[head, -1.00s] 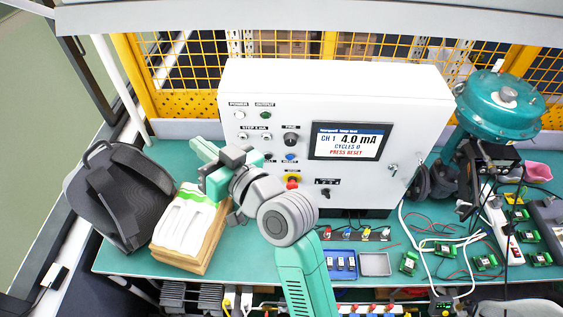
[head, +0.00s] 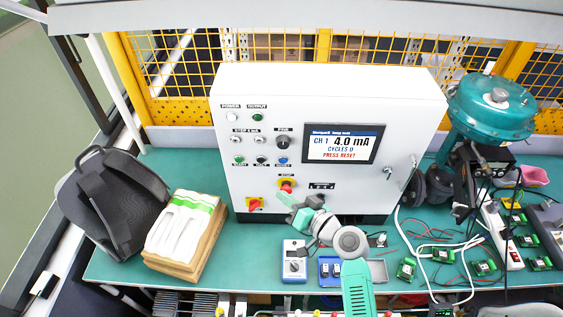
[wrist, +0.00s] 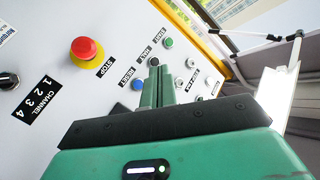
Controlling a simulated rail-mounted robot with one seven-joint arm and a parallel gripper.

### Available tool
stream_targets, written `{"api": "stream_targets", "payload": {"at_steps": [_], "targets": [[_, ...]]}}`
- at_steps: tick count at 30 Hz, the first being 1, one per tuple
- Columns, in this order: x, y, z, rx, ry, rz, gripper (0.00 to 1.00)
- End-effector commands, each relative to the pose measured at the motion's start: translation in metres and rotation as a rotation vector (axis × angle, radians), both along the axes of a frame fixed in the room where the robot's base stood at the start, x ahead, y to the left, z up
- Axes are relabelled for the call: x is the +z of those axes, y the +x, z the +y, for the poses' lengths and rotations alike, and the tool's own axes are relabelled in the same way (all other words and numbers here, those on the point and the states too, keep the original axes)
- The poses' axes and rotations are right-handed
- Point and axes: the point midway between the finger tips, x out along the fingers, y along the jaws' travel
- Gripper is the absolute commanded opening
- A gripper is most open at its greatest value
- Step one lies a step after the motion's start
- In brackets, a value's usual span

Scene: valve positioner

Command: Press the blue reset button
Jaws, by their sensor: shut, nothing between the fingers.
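The blue reset button (head: 284,161) is on the front of the white cabinet, right of the black HALT button (head: 261,160) and below the FINE knob. In the wrist view the blue button (wrist: 137,84) shows beside the RESET label, left of the fingers. My gripper (head: 284,198) is shut and empty, in front of the cabinet, lower than the blue button and near the red STOP button (head: 287,186). In the wrist view my fingertips (wrist: 159,68) are together. They look apart from the panel, but the exact gap cannot be told.
The screen (head: 343,144) reads "PRESS RESET". A red-yellow switch (head: 255,204) is low on the cabinet. A backpack (head: 117,200) and a foam-topped block (head: 184,233) stand left. A small meter box (head: 294,262) and circuit boards lie in front and right.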

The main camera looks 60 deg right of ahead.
Motion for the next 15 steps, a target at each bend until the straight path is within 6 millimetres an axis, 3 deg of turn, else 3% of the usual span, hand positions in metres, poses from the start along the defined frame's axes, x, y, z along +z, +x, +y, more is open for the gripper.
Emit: {"api": "stream_targets", "payload": {"at_steps": [7, 15], "targets": [[0.0, 0.003, -0.005, 0.0, -0.001, 0.0, 0.0], [-0.002, 0.018, -0.04, -0.001, -0.002, -0.001, 0.0]]}}
